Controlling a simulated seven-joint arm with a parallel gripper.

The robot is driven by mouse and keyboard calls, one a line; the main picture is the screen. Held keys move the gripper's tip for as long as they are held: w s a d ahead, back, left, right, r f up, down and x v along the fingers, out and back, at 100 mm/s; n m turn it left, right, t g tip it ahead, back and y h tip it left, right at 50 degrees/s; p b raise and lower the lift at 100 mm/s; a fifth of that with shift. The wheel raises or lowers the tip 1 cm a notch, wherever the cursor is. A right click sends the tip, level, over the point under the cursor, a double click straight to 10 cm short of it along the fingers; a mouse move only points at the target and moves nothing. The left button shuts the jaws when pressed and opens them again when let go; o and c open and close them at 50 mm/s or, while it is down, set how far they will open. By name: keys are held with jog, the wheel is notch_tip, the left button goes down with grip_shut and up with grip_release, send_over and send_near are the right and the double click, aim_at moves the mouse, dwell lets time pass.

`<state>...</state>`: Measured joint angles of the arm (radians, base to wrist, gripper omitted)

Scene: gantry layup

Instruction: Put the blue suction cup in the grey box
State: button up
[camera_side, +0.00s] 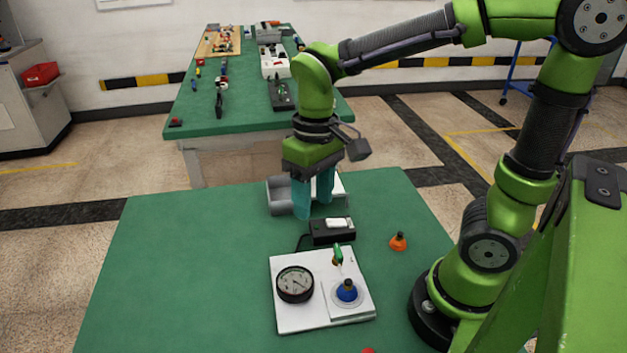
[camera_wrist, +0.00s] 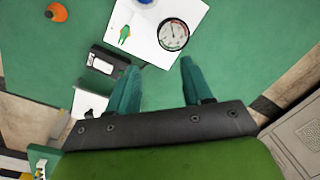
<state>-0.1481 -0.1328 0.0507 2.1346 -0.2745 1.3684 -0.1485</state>
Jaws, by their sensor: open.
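The blue suction cup (camera_side: 347,290) sits upright on a clear round disc at the right part of a white board (camera_side: 318,315). In the wrist view only a bit of the blue cup (camera_wrist: 145,1) shows at the top edge. The grey box (camera_side: 279,197) stands at the table's far edge, partly hidden behind my gripper. My gripper (camera_side: 316,214) points down with its teal fingers in front of the box, at the far side of the table from the cup. In the wrist view my gripper (camera_wrist: 159,66) is open, with nothing between its fingers.
A dial gauge (camera_side: 295,284) and a green lever (camera_side: 338,254) are on the board. A black box with a white switch (camera_side: 333,231) stands between board and gripper. An orange cup (camera_side: 398,241) stands to the right. The table's left side (camera_side: 180,270) is clear.

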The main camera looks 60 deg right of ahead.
jog(key=g, duration=0.2)
jog(key=n+g+h, duration=0.1)
jog(key=g, duration=0.1)
send_over(348, 281)
jog(key=w, duration=0.3)
notch_tip(348, 281, down, 10)
jog(key=shift+a+r, duration=0.15)
jog(key=shift+s+x, duration=0.2)
jog(key=shift+x, duration=2.45)
jog(key=shift+r, duration=0.15)
grip_shut()
